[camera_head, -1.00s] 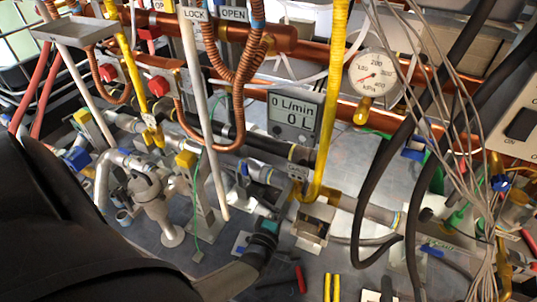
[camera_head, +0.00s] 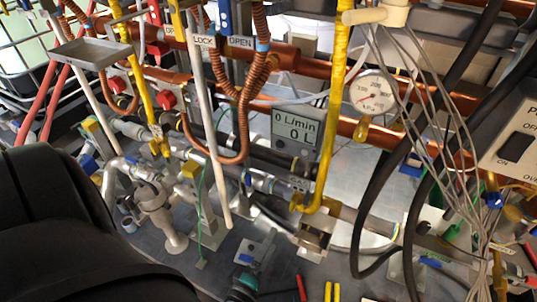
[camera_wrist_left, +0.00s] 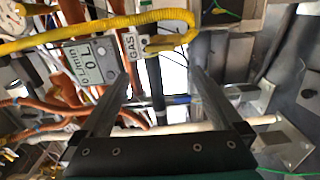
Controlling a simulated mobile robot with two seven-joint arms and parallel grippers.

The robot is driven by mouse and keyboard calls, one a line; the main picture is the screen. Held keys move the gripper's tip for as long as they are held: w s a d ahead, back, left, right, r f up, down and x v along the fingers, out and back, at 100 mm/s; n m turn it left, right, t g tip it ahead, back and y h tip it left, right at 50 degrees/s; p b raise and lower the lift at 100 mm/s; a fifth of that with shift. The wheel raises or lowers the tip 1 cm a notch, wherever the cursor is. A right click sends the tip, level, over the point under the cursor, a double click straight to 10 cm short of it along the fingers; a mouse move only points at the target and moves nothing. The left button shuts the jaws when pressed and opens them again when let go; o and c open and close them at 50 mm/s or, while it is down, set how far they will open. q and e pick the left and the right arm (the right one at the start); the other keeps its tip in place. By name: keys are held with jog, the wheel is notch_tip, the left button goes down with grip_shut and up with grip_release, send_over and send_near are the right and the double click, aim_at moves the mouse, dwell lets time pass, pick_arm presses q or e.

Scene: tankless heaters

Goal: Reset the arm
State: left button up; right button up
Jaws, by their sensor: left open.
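My left arm (camera_head: 50,225) is a large dark shape at the lower left of the head view. A teal and dark part near its hand shows at the bottom edge, low in front of the pipework. The fingers are not clear there. In the left wrist view, the left gripper (camera_wrist_left: 157,85) has its two fingers spread wide, with nothing held between them. Beyond them are a blue-marked pipe, a pale rod and a bright gap. My right gripper is in neither view.
A flow display (camera_head: 297,130) and a round gauge (camera_head: 372,95) stand among copper pipes. Black hoses and loose grey cables (camera_head: 455,130) hang at the right. A white rod (camera_head: 208,140) slants down the middle. A grey metal surface (camera_head: 175,262) lies below. The display also shows in the wrist view (camera_wrist_left: 92,62).

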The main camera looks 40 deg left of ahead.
pick_arm(q)
jog(key=shift+s+d, duration=0.1)
jog(key=shift+s, duration=0.25)
dwell(0.3)
